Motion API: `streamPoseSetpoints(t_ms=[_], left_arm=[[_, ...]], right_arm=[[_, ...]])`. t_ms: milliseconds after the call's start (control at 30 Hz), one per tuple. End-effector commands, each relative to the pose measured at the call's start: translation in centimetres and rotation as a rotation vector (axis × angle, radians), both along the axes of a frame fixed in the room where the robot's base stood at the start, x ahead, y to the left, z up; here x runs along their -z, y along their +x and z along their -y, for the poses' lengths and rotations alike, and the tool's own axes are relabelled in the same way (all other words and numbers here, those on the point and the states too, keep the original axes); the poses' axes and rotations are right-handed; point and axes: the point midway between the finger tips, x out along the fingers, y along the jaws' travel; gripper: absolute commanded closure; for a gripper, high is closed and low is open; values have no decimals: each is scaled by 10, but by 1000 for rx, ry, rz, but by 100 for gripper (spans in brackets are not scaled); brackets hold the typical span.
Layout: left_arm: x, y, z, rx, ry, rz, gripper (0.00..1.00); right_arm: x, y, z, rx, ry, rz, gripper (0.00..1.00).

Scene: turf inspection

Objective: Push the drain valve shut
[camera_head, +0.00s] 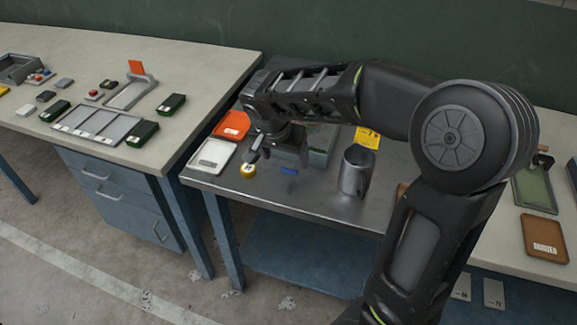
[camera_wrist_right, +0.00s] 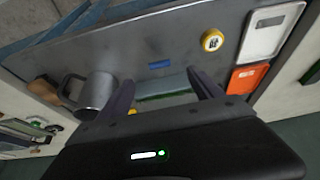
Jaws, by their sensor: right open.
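I cannot make out a drain valve for certain in either view. A grey tray with a green inside (camera_head: 321,153) stands on the metal table, partly hidden behind my right arm. In the wrist view its edge (camera_wrist_right: 163,86) shows between the fingers. My right gripper (camera_head: 279,152) is open and empty above the table, at the left front of the tray; its two fingers also show in the wrist view (camera_wrist_right: 164,88). A small blue piece (camera_head: 289,171) lies on the table near the fingers. My left gripper is out of view.
A metal mug (camera_head: 355,172) stands right of the gripper. A yellow round object (camera_head: 247,170), a white tray (camera_head: 212,155) and an orange tray (camera_head: 232,125) lie to the left. A yellow card (camera_head: 367,137) is behind the mug. The metal table's front (camera_head: 290,203) is clear.

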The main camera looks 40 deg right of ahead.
Motion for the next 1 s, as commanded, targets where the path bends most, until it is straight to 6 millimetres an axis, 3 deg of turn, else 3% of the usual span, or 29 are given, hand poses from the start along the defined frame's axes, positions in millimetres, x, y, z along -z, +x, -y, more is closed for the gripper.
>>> streamPoseSetpoints(t_ms=[500,800,1000], left_arm=[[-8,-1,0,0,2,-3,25],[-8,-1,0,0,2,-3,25],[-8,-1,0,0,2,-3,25]], right_arm=[[62,14,21,0,0,-3,25],[65,15,22,0,1,-1,25],[65,15,22,0,1,-1,40]])
